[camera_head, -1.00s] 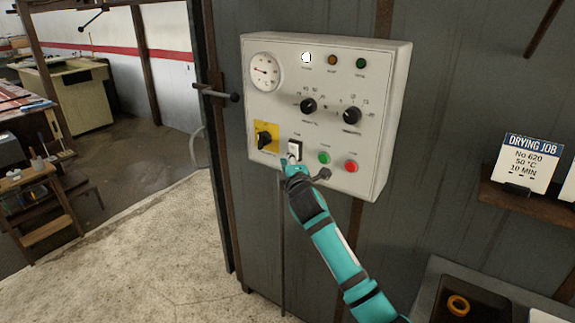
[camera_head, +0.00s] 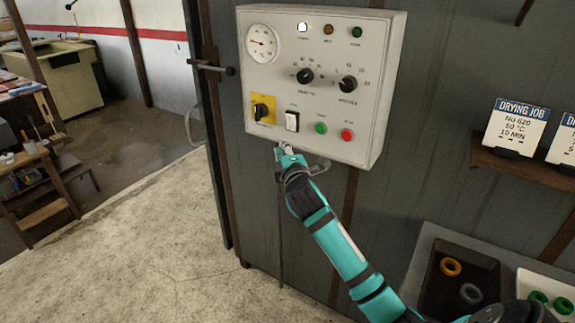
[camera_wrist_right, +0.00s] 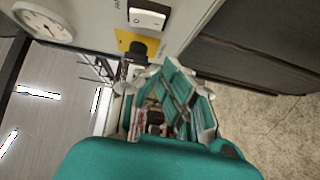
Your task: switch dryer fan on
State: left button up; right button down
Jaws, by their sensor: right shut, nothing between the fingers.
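The dryer control panel (camera_head: 318,60) is a pale box on the grey dryer wall. Its fan switch (camera_head: 292,121) is a white rocker in a black frame, right of the black knob on a yellow plate (camera_head: 262,109). The rocker also shows at the top of the right wrist view (camera_wrist_right: 148,17), marked with a line and a circle. My right gripper (camera_head: 281,150) is shut and empty, just below the panel's lower edge and below the rocker, apart from it. In the right wrist view its fingers (camera_wrist_right: 152,82) point toward the panel. My left gripper is not in view.
Green (camera_head: 320,128) and red (camera_head: 347,135) buttons sit right of the rocker. Two dials and a gauge (camera_head: 261,42) are above. A lamp (camera_head: 302,27) at the top glows white. A shelf with job cards (camera_head: 516,126) and a dark tray (camera_head: 440,290) are at right.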

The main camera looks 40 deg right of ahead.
jog(key=v, duration=0.2)
jog(key=b+v, duration=0.1)
jog(key=v, duration=0.2)
jog(key=shift+w+a+f, duration=0.1)
jog(key=shift+a, duration=0.1)
